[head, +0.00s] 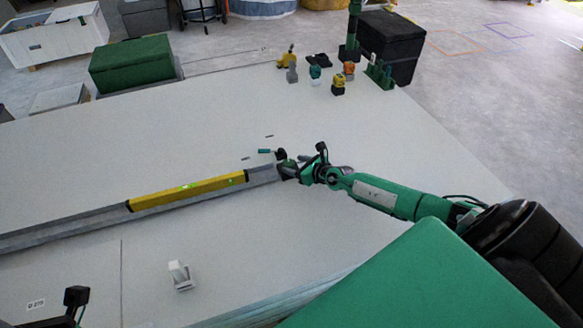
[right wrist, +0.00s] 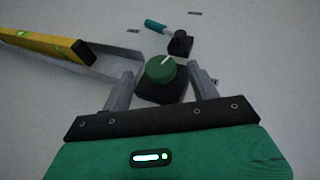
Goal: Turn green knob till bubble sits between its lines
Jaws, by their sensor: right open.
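The green knob (right wrist: 160,69) sits on a dark square base in the right wrist view, with a pale pointer mark on its top. My right gripper (right wrist: 160,82) is open, with one finger on each side of the knob's base; I cannot tell whether they touch it. In the head view my right gripper (head: 289,170) covers most of the knob at the rail's right end. The yellow spirit level (head: 160,199) lies along the grey rail (head: 80,229). Its bright green vial (head: 187,187) is too small to read the bubble against its lines. My left gripper is not clearly visible.
A teal-handled tool (head: 265,151) lies just beyond the knob. A small white bracket (head: 180,275) stands on the near panel (head: 225,255). Several coloured tools (head: 338,85) stand at the far edge. The panel between is mostly clear.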

